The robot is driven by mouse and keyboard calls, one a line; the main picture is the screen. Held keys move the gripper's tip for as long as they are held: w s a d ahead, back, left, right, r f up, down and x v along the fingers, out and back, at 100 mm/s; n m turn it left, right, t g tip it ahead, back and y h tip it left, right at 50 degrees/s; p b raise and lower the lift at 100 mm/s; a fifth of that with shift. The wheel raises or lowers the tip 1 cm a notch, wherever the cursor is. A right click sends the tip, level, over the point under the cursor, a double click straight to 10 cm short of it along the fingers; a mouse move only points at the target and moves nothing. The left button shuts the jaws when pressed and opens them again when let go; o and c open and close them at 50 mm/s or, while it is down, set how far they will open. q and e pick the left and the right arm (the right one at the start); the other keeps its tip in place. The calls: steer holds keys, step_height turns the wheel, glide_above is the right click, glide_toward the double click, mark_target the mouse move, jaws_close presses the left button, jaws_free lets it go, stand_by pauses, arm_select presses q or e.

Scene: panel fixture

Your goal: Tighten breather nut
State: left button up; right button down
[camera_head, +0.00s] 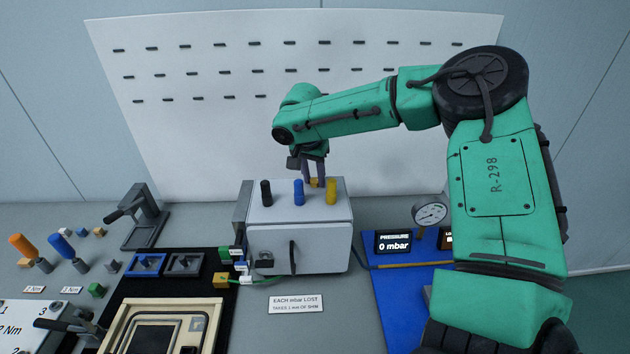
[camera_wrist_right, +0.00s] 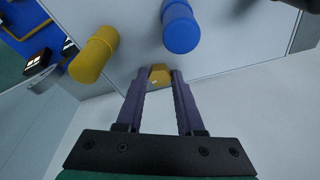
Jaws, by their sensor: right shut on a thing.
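The breather nut (camera_wrist_right: 159,75) is a small yellow-gold piece on top of the grey box (camera_head: 300,235). It sits behind the blue and yellow posts in the head view (camera_head: 315,183). My right gripper (camera_head: 314,180) reaches down from above, and its purple fingers are shut on the nut's two sides. In the wrist view the fingertips (camera_wrist_right: 160,72) stand on either side of it. How far the nut is seated cannot be told. My left gripper is not in view.
Black (camera_head: 266,193), blue (camera_head: 298,192) and yellow (camera_head: 331,191) posts stand on the box close to the gripper. A pressure display (camera_head: 394,241) reads 0 mbar beside a dial gauge (camera_head: 430,213). A framed fixture (camera_head: 205,312) and a dark clamp stand (camera_head: 146,215) are left.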

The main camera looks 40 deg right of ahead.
steer(key=m+g, duration=0.1)
steer(key=m, duration=0.3)
steer(key=shift+w, duration=0.15)
steer(key=m, duration=0.3)
steer(key=shift+w+g, duration=0.1)
steer(key=shift+g, duration=0.3)
steer(key=m, duration=0.3)
steer(key=shift+w+g+p, duration=0.1)
steer(key=shift+g+p, duration=0.2)
steer(key=shift+p, duration=0.05)
steer(key=shift+m, duration=0.4)
steer(key=m, duration=0.3)
steer(key=shift+w+m+g+y+p, duration=0.1)
steer(key=shift+m+g+y+p, duration=0.2)
steer(key=shift+g, duration=0.1)
steer(key=c, duration=0.7)
jaws_free()
